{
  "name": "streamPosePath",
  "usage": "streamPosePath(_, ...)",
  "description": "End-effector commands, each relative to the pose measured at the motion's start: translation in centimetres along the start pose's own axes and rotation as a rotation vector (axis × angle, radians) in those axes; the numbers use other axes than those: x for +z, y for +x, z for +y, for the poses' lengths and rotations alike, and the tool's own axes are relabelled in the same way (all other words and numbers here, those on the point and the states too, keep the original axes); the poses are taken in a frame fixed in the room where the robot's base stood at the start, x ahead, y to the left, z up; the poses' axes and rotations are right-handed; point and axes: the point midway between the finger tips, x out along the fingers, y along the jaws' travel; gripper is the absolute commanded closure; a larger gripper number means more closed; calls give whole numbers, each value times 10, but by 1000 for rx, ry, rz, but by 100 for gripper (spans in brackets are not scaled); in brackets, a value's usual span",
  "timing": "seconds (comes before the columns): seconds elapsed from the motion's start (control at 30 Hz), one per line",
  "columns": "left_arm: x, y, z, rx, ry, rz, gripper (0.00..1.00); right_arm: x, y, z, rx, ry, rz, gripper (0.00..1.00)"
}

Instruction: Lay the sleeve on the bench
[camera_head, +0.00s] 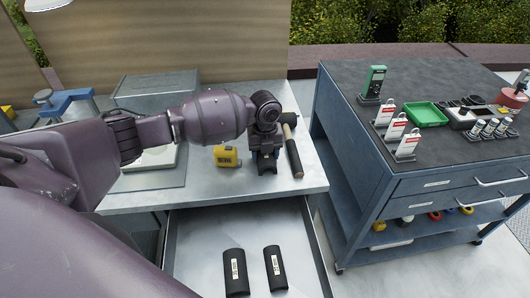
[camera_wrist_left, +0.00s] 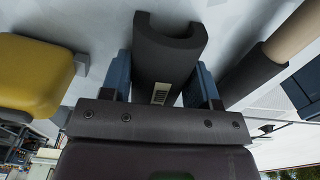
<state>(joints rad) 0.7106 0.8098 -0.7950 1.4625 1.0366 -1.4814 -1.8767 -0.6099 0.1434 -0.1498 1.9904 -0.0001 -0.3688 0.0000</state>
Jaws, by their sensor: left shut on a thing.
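My left gripper (camera_head: 266,148) is over the bench (camera_head: 210,192) and shut on a dark, half-round sleeve (camera_head: 267,164). In the left wrist view the sleeve (camera_wrist_left: 168,50) sits between the two blue-grey fingers (camera_wrist_left: 160,80), its curved end pointing away and a small white label on it. The sleeve is at or just above the bench top; I cannot tell whether it touches. Two more dark sleeves with white labels, one on the left (camera_head: 236,272) and one on the right (camera_head: 275,268), lie in the open drawer (camera_head: 200,240) below. My right gripper is not in view.
A yellow tape measure (camera_head: 227,156) stands left of the held sleeve. A hammer (camera_head: 292,148) lies close on its right. A grey box (camera_head: 155,90) and a blue vise (camera_head: 65,102) are farther left. A tool cart (camera_head: 345,125) stands right. The bench's front strip is clear.

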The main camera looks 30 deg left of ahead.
Motion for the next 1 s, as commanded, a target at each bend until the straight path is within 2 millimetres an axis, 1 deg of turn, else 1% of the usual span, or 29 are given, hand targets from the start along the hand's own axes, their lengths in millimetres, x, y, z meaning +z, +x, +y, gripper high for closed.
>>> streamPosePath(0.03, 0, 2, 0, 1, 0, 1, 67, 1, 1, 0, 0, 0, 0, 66)
streamPosePath(0.07, 0, 2, 0, 1, 0, 1, 40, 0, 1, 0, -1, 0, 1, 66)
streamPosePath(0.2, 0, 1, 0, 0, 0, 1, 19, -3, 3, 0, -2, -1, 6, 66)
streamPosePath(0.47, 0, 1, 0, 0, 0, 0, 19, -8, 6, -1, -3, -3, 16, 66)
streamPosePath(0.57, 0, -4, 0, -1, 0, -1, 19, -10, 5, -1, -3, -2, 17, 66)
streamPosePath(0.67, 1, -15, 0, -2, 0, -2, 19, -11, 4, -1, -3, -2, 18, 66)
streamPosePath(0.73, 1, -26, 0, -2, 2, -2, 19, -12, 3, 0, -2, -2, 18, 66)
streamPosePath(1.0, 0, -79, -1, -3, 2, -3, 19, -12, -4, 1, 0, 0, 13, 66)
